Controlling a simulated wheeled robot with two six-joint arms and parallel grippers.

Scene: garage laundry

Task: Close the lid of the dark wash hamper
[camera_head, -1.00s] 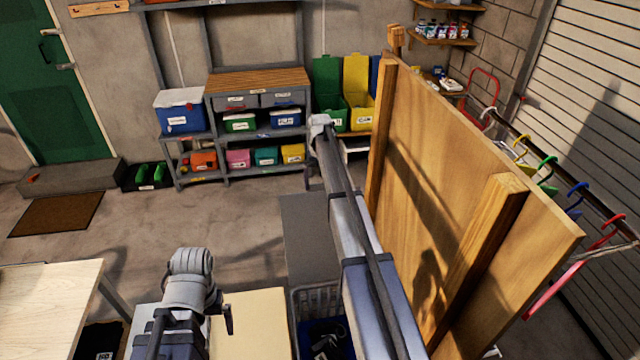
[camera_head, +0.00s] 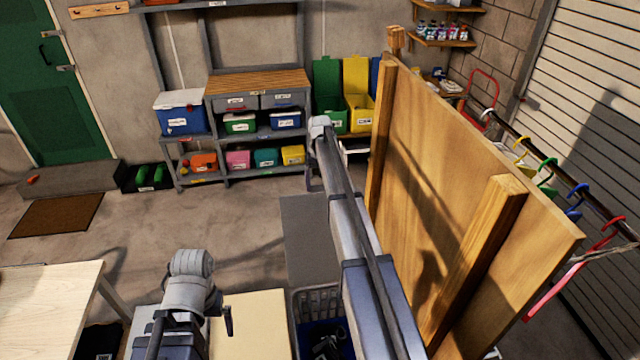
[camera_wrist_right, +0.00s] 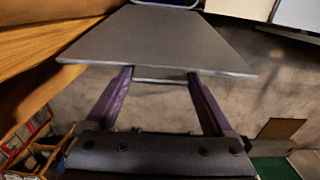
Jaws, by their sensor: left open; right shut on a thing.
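A flat grey panel (camera_head: 306,235), which looks like the hamper's lid, stretches away from a white basket (camera_head: 318,298). The basket has a blue inside and dark things in it. In the right wrist view the panel (camera_wrist_right: 155,45) spreads out ahead of my right gripper (camera_wrist_right: 160,75). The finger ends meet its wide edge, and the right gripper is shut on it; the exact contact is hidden. In the head view my right gripper (camera_head: 310,178) is partly hidden by its arm, at the panel's far end. My left gripper (camera_head: 228,320) is open, at lower left, away from the panel.
A tall wooden partition (camera_head: 430,180) stands close along the right of my right arm. A pale table (camera_head: 50,305) is at lower left. Shelves (camera_head: 250,135) and green and yellow bins (camera_head: 357,90) line the back wall. The floor at centre left is clear.

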